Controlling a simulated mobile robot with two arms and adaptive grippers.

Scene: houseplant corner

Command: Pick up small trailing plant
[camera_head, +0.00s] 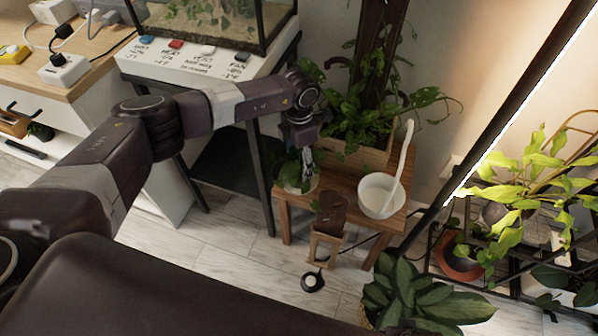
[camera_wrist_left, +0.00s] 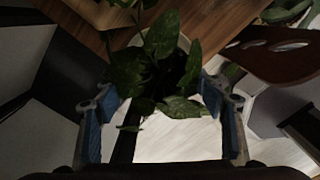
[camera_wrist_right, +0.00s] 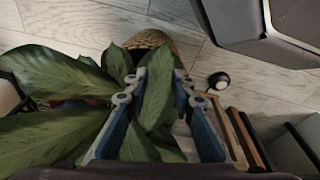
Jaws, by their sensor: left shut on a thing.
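The small trailing plant (camera_head: 290,172) has dark green leaves and a pale pot at the left edge of the wooden stand (camera_head: 335,172). My left gripper (camera_head: 306,152) comes down on it from above and is shut on it, partly hiding the plant. In the left wrist view its leaves (camera_wrist_left: 150,78) hang between the two blue-padded fingers, and part of the white pot shows behind them. My right gripper (camera_wrist_right: 160,85) is open. Large leaves of another plant (camera_wrist_right: 75,100) lie around and between its fingers. It does not show in the head view.
On the stand are a white bowl with a spoon (camera_head: 378,196) and a wooden planter (camera_head: 355,152) with a leafy plant. A brown object (camera_head: 331,207) stands in front. A terrarium (camera_head: 225,20) is behind left. A large-leaved plant (camera_head: 410,296) is at the front right.

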